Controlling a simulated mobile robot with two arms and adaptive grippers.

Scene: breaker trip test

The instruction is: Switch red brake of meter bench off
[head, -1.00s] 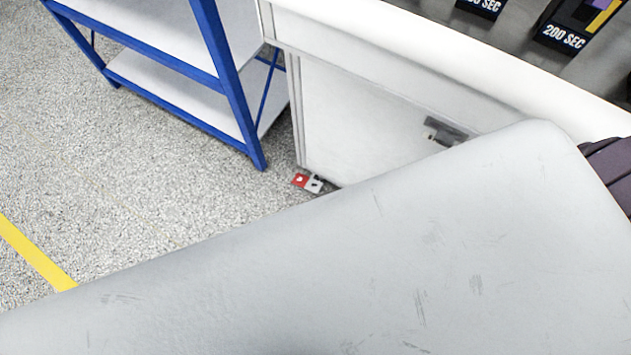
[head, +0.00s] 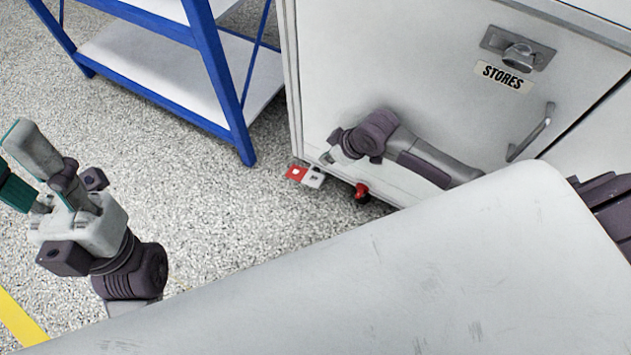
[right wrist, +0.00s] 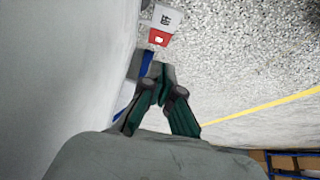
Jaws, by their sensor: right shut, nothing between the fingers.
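A small pedal pair, half red and half white (head: 304,175), sits at the floor by the left foot of the white STORES cabinet (head: 410,90). The red part bears a white symbol; the white part bears a dark one. Both show at the top of the right wrist view (right wrist: 160,38). My right gripper (head: 336,153) is close to the cabinet front, just above and right of the pedals; its fingers are mostly hidden there. In the right wrist view its green fingers (right wrist: 165,76) are shut and empty, apart from the pedals. My left gripper (head: 18,165) is open and empty at the left edge.
A blue-framed shelf (head: 235,120) stands left of the cabinet. A red and black part (head: 362,192) lies under the cabinet. The cabinet has a latch and handle (head: 533,132). Speckled floor (head: 215,215) is clear. My own pale body covers the lower right.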

